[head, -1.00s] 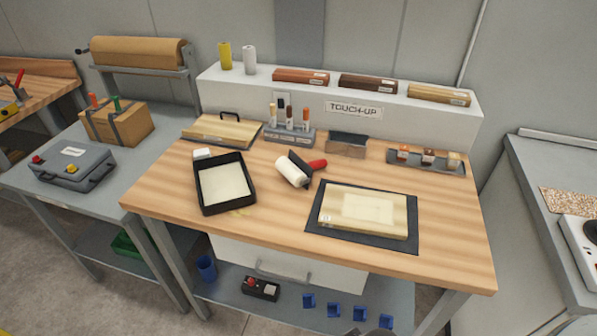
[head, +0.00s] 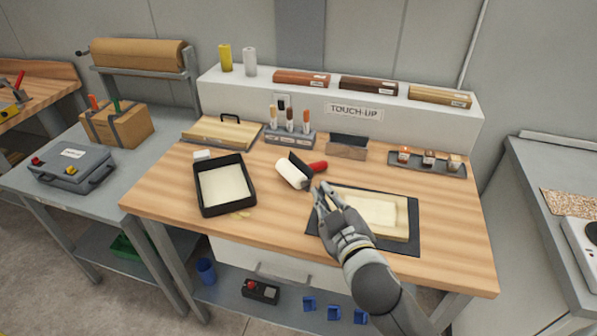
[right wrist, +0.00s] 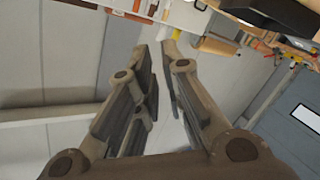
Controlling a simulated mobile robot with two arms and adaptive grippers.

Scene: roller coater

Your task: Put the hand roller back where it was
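The hand roller has a white cylinder (head: 292,173) and a red handle (head: 318,166), and it lies on the wooden bench between the black tray and the board. A dark upright piece (head: 301,162) stands beside the roller, between cylinder and handle. My right gripper (head: 323,193) is above the bench, just in front of and right of the roller, apart from it. Its fingers are spread with nothing between them, as the right wrist view (right wrist: 163,50) also shows. The gripper and arm hide part of the board. My left gripper is not in view.
A black tray (head: 249,195) with a cream inside stands left of the roller. A pale board (head: 398,228) lies on a dark mat (head: 413,245) at right. Marker holder (head: 290,138), small box (head: 346,150) and jar rack (head: 427,168) line the back.

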